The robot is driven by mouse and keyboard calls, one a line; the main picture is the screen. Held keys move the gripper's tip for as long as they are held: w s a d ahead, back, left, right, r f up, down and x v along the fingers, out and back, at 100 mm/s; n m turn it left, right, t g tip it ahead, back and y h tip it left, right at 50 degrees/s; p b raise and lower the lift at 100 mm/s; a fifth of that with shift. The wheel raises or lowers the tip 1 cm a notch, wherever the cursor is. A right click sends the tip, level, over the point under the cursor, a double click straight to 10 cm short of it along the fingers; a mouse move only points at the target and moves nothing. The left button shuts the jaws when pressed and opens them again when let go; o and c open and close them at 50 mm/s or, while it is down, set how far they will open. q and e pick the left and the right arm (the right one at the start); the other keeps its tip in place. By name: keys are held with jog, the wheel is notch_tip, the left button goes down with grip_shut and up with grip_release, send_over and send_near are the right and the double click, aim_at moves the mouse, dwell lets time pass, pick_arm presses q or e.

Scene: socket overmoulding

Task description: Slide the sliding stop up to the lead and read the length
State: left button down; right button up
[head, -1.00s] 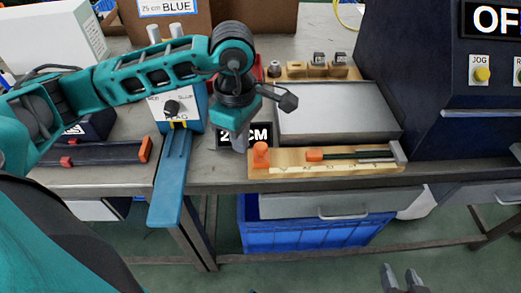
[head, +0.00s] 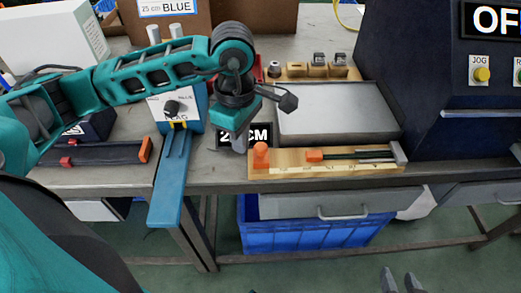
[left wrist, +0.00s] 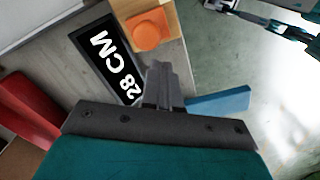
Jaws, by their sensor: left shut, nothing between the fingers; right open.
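The wooden measuring board (head: 285,170) lies along the bench's front edge. An orange block with a round knob, which looks like the sliding stop (head: 261,150), sits at its left end. It also shows in the left wrist view (left wrist: 149,32). The dark lead (head: 345,154), with an orange end piece (head: 314,156), lies on the board towards the grey end plate (head: 398,153), apart from the stop. My left gripper (head: 240,146) is shut and empty, just left of the stop, with a gap visible in the wrist view (left wrist: 160,68). My right gripper (head: 400,279) is open and empty at the bottom edge.
A sign reading 28 CM (left wrist: 106,60) stands behind the left gripper. A grey metal plate (head: 335,110) lies behind the board. A blue bar (head: 170,185) sticks out over the bench edge at left. A dark machine (head: 430,90) stands at right.

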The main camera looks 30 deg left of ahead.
dwell(0.4)
pick_arm(q)
jog(key=shift+f, duration=0.1)
jog(key=shift+f+b, duration=1.55)
jog(key=shift+b, duration=0.2)
jog(key=shift+d, duration=0.1)
